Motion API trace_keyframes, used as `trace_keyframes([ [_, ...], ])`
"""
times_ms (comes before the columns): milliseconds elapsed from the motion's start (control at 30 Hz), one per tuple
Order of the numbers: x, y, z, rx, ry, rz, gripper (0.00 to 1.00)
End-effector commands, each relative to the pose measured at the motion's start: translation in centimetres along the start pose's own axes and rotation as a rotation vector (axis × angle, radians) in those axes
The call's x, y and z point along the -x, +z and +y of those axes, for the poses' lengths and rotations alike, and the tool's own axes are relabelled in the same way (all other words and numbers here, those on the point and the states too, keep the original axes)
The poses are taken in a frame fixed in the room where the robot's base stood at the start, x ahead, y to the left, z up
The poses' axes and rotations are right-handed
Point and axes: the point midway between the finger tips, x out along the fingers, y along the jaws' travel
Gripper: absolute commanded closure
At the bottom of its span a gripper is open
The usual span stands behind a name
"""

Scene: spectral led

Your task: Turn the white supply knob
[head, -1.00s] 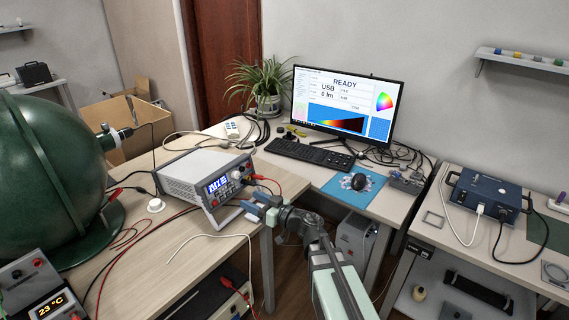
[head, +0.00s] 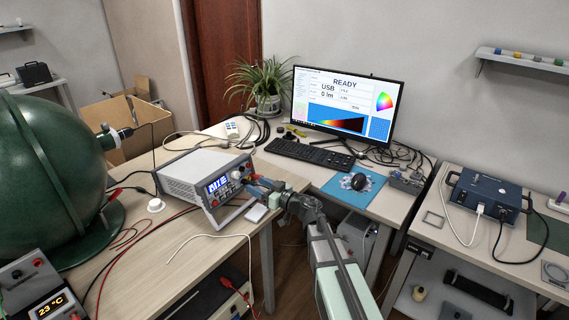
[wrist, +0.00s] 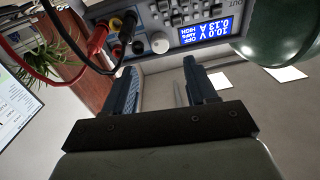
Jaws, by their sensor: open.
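The grey bench power supply (head: 205,175) stands on the left table with its lit blue display facing right. In the wrist view its front appears upside down, with the display (wrist: 225,22) reading 10.0 V and 0.13 A. The round white supply knob (wrist: 160,42) is on that front, beside a dark knob and the plugged red and black leads. My gripper (wrist: 156,70) is open and empty, its two dark blue fingers pointing at the front. The white knob shows beyond and between the fingertips, apart from them. In the head view my gripper (head: 261,184) is close to the supply's right side.
Red and black leads (wrist: 88,48) hang from the terminals close to one finger. A large green sphere (head: 50,170) stands left of the supply. A keyboard (head: 293,153) and monitor (head: 345,105) are on the table behind. A white flat item (head: 257,212) lies at the table edge.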

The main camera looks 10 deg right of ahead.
Motion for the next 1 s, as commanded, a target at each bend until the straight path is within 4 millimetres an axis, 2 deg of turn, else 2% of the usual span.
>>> trace_keyframes([
  [100,-2.2,0.0,0.2,0.0,-0.001,0.0,0.43],
  [500,-8.2,0.0,0.1,-0.003,0.0,0.0,0.43],
  [633,-7.7,0.0,-0.2,-0.119,0.026,0.0,0.43],
  [1000,-1.7,0.0,-0.4,-0.122,0.028,0.0,0.43],
])
